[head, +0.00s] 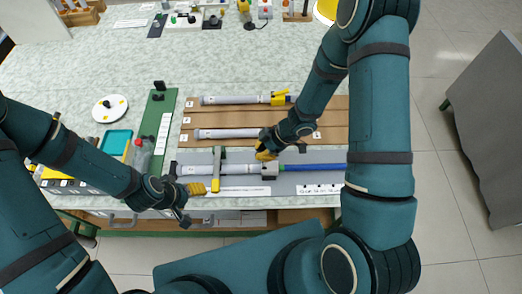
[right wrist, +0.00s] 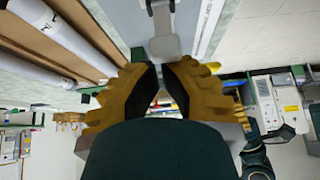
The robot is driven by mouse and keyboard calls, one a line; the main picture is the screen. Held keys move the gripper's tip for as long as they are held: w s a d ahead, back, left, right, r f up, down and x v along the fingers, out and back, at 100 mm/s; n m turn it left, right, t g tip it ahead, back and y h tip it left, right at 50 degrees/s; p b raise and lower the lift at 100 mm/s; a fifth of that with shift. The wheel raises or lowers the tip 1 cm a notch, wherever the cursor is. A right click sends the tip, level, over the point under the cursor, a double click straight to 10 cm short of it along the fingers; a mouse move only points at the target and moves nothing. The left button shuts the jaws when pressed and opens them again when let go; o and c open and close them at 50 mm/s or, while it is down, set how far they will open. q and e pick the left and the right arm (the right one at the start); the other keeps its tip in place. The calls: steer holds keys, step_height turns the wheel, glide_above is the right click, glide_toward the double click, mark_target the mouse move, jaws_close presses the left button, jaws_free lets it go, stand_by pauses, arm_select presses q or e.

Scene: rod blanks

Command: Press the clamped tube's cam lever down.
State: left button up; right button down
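The clamped tube (head: 240,169) is a pale grey tube lying in the grey fixture at the table's front. A blue rod (head: 315,167) continues it to the right. A yellow-olive clamp bar (head: 216,170) crosses it, and a grey block (head: 269,171) sits further right. A grey forked metal part (right wrist: 165,45), perhaps the cam lever, is just beyond my right fingertips in the right wrist view. My right gripper (head: 265,154) is by the grey block, its fingers (right wrist: 158,72) nearly meeting; contact is unclear. My left gripper (head: 190,203) is open and empty at the fixture's left end.
Brown boards hold other tubes (head: 225,133) behind the fixture. A green strip (head: 152,135), a white disc (head: 110,108) and a teal tray (head: 115,142) lie to the left. The table behind the boards is mostly clear. A grey cabinet stands far right.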

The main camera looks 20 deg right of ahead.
steer(key=shift+d, duration=0.1)
steer(key=shift+s+d+f+t+y, duration=0.1)
steer(key=shift+s+d+t+y, duration=0.05)
steer(key=shift+d+y, duration=0.25)
steer(key=shift+s+d+t+y, duration=0.15)
steer(key=shift+d+y, duration=0.15)
steer(key=shift+y, duration=0.2)
steer(key=shift+s+d+f+y, duration=0.15)
steer(key=shift+d+y, duration=0.45)
steer(key=shift+y, duration=0.3)
steer(key=d+y+b, duration=0.1)
steer(key=d+f+t+y+b, duration=0.1)
steer(key=y, duration=0.1)
steer(key=shift+s, duration=0.2)
steer(key=shift+s+d+f+b, duration=0.1)
steer(key=shift+d+b, duration=0.15)
steer(key=shift+b, duration=0.05)
steer(key=shift+a, duration=0.3)
steer(key=shift+w+a, duration=0.25)
steer(key=shift+a, duration=0.35)
